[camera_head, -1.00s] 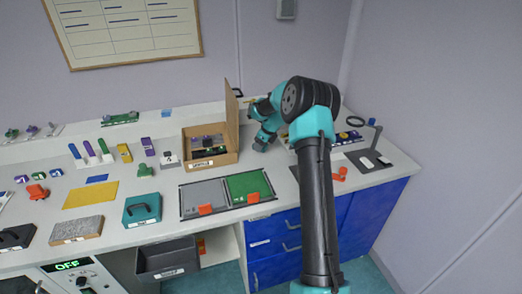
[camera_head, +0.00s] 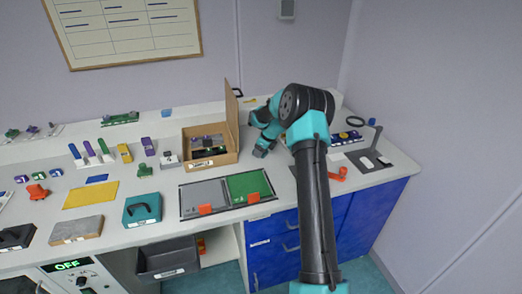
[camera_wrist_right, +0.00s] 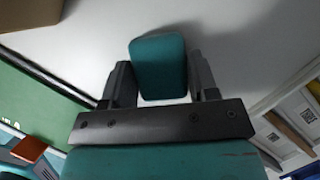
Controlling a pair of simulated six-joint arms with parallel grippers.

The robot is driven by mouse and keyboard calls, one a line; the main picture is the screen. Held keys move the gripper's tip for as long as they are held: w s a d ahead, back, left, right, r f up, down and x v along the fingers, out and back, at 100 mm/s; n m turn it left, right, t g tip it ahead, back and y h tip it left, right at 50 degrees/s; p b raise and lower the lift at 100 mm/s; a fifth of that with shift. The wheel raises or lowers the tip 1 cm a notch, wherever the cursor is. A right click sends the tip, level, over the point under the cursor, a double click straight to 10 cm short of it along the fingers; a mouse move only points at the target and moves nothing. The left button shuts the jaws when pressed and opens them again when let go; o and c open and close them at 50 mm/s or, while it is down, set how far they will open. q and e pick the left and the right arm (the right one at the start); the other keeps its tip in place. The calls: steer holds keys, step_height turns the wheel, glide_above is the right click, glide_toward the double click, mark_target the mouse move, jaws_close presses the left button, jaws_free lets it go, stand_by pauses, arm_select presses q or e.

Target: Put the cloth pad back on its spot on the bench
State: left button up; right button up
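A teal block with rounded corners, which I take to be the cloth pad (camera_wrist_right: 158,67), sits between the two dark fingers of my right gripper (camera_wrist_right: 160,85) in the right wrist view. In the head view my right gripper (camera_head: 260,150) points down at the bench, just right of the open cardboard box. I cannot make out the pad there; the gripper and wrist hide it. The pad's spot cannot be told from the bench around it. My left gripper is not in view.
The cardboard box (camera_head: 216,160) with its raised lid stands left of my right gripper. A grey and green mat (camera_head: 229,188) lies in front. Bench room near the gripper is small.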

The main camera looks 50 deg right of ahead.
steer(key=o, duration=0.4)
steer(key=v, duration=1.2)
steer(key=shift+r, duration=0.15)
